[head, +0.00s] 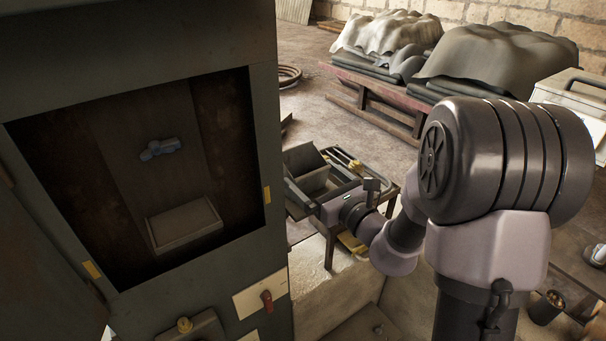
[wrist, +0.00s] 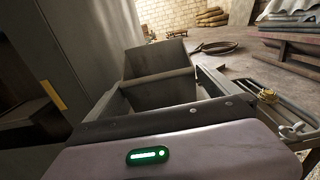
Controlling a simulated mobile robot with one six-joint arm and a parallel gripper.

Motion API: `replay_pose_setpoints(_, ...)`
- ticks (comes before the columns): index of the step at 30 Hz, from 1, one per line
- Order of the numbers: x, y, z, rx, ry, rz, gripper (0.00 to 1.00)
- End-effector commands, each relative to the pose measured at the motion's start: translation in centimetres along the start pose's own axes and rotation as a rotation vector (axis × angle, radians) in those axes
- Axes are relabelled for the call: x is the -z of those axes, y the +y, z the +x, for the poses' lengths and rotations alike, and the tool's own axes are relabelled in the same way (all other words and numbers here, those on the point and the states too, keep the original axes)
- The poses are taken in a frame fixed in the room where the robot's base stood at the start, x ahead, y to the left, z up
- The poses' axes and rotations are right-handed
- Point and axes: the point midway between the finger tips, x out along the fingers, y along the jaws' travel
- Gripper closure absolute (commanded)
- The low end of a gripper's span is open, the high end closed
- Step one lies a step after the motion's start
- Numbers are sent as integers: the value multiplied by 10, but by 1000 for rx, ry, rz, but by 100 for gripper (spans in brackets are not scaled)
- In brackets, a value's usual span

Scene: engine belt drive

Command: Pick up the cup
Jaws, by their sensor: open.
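A dark, round, open-topped vessel (head: 545,309) that looks like a cup stands low at the bottom right of the head view, right of my arm. I cannot tell for sure that it is the cup. It does not show in the wrist view. My gripper (head: 324,212) is left of my arm in the head view, beside grey open bins and well away from this vessel. Its housing fills the bottom of the wrist view. Its fingertips are hard to make out; it is open, with nothing seen held.
A large metal cabinet (head: 262,120) stands on the left, with a small box (head: 185,226) inside. Grey bins (wrist: 160,92) and a metal table (head: 378,165) lie by my gripper. Covered stacks (head: 500,62) stand behind. A partly cut-off white object (head: 597,255) is at the right edge.

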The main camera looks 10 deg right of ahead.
Motion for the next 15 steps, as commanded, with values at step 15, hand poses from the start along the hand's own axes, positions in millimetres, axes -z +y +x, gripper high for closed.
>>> replay_pose_setpoints(15, -3, 1, 38, -1, 0, 1, 16)
